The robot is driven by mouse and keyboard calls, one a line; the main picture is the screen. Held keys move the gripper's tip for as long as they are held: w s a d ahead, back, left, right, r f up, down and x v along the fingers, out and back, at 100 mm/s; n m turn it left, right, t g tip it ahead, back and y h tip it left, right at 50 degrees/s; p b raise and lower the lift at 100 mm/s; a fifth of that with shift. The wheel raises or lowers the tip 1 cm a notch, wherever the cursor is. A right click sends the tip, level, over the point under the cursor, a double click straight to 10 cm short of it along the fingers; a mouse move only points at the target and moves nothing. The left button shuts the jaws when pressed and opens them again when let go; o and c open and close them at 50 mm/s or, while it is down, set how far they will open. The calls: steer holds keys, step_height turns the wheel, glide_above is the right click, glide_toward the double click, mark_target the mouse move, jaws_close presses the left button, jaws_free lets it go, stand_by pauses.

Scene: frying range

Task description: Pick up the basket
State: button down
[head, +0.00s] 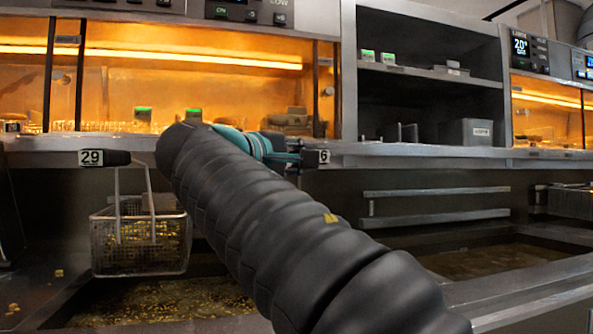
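A wire mesh basket (142,243) with food pieces visible through its sides hangs at the left above the fryer oil. Its raised handle ends in a dark grip (117,158) with a tag reading 29. My gripper (285,152) is mostly hidden by my black-sleeved arm; teal and dark parts show at the arm's far end. It is to the right of the basket and its handle, beside a tag reading 6 (323,156). I cannot see the fingertips clearly, nor whether they hold anything. Any basket below tag 6 is hidden by my arm.
Fryer oil with floating bits (165,300) lies below the basket, and another vat (480,260) is at the right. A steel ledge (420,151) runs along the back under lit warming cabinets (230,85). A dark shelf (430,70) holds small boxes and a grey bin (468,132).

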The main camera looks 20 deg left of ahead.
steer(key=shift+r+p, duration=1.15)
steer(key=shift+r, duration=0.45)
steer(key=shift+s+d+f+b, duration=0.15)
steer(key=shift+s+d+b, duration=0.35)
steer(key=shift+s+b, duration=0.2)
steer(key=s+d+b, duration=0.2)
steer(key=s+d, duration=0.2)
steer(key=s, duration=0.3)
steer(key=s+d+b, duration=0.3)
steer(key=s+d, duration=0.1)
steer(key=s, duration=0.3)
steer(key=shift+d, duration=0.25)
